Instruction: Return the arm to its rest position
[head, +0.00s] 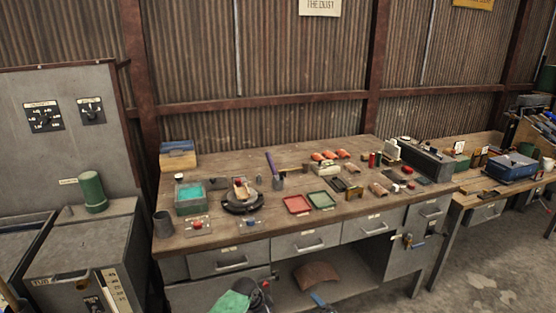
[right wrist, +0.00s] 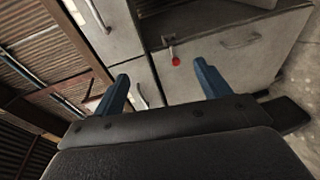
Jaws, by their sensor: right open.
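In the right wrist view my right gripper (right wrist: 160,72) has its two blue fingers spread wide apart, with nothing held between them. Beyond the fingers are grey cabinet fronts (right wrist: 225,45) and a small red knob (right wrist: 175,61) on a short lever. The fingers appear clear of these surfaces.
A wooden workbench (head: 240,232) carries a green-filled bin (head: 189,198), a red tray (head: 297,204), a green tray (head: 321,200) and many small parts. A grey cabinet (head: 85,255) stands at left. Open concrete floor (head: 490,265) lies at right.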

